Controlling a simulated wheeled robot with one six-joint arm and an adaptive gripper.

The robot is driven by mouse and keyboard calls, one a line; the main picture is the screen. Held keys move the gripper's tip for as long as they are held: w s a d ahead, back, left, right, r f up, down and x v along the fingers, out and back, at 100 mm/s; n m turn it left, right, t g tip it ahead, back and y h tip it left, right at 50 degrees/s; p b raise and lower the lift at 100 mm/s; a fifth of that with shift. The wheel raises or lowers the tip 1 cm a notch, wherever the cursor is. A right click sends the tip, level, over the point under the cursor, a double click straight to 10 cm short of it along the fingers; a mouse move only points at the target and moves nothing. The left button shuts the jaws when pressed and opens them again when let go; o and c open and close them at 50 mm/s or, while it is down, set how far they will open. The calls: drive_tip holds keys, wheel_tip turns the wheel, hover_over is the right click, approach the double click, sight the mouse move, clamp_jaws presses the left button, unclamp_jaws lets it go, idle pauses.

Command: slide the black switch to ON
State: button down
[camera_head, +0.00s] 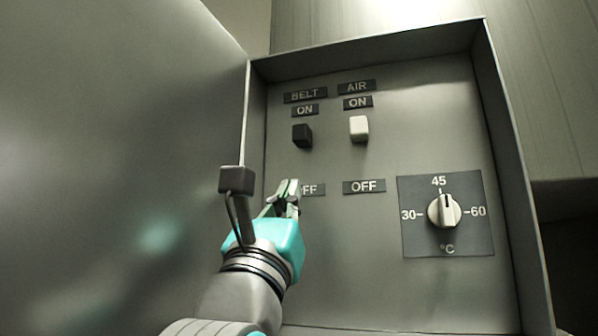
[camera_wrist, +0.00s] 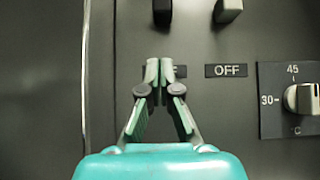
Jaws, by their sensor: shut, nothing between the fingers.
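The black switch (camera_head: 302,135) is in the control box, under the BELT and ON labels (camera_head: 305,110). It sits at the upper end, close to ON. In the wrist view its lower part shows at the top edge (camera_wrist: 162,10). My gripper (camera_head: 287,188) is shut and empty. It is below the black switch, apart from it in the picture, and covers part of the left OFF label (camera_head: 314,190). In the wrist view the closed fingertips (camera_wrist: 159,66) point up toward the switch. Whether they touch the panel I cannot tell.
A white switch (camera_head: 359,129) under AIR stands to the right, also near ON. A temperature dial (camera_head: 444,211) points to 45 at the lower right. The box's raised rim (camera_head: 510,180) surrounds the panel, and a large grey door (camera_head: 110,150) stands at left.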

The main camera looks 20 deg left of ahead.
drive_tip(key=v, duration=0.6)
drive_tip(key=shift+s+d, duration=0.1)
drive_tip(key=shift+d, duration=0.05)
idle(0.3)
